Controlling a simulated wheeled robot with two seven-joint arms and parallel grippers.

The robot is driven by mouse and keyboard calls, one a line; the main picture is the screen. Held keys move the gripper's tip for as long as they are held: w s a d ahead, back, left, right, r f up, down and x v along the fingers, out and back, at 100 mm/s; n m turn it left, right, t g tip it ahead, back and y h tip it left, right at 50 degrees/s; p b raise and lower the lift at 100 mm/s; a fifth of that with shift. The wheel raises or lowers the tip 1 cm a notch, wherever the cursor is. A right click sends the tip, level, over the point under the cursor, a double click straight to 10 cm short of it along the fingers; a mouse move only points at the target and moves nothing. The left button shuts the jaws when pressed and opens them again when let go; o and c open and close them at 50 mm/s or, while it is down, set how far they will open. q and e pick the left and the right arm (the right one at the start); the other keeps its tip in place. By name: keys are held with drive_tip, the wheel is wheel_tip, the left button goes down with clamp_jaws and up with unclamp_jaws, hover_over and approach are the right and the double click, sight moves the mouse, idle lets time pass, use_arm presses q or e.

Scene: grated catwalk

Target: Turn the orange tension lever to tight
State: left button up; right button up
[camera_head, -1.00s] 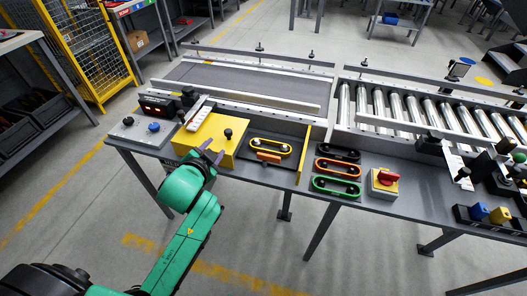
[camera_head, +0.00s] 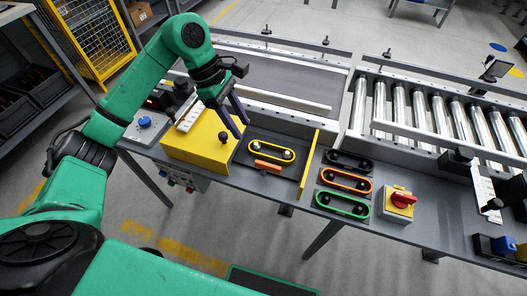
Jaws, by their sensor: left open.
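My left gripper (camera_head: 242,130) has dark purple fingers, pointing down and to the right. It is open and empty, above the yellow box and the left edge of the panel. It is up and left of the lever in the picture and apart from it. My right gripper is not in view.
The yellow box (camera_head: 198,141) with a black knob stands left of the panel. An upright yellow plate (camera_head: 308,163) stands to its right. Beyond it lie black, orange (camera_head: 344,181) and green (camera_head: 341,204) belts, and a red rotary switch (camera_head: 403,200). Conveyors lie behind.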

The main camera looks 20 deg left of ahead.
sight(262, 163)
use_arm(q)
drive_tip(key=x, duration=0.7)
drive_tip(key=p+x, duration=0.1)
drive_tip(key=x, duration=0.6)
drive_tip(key=shift+s+d+p, duration=0.15)
drive_tip(key=shift+d+p, duration=0.15)
clamp_jaws()
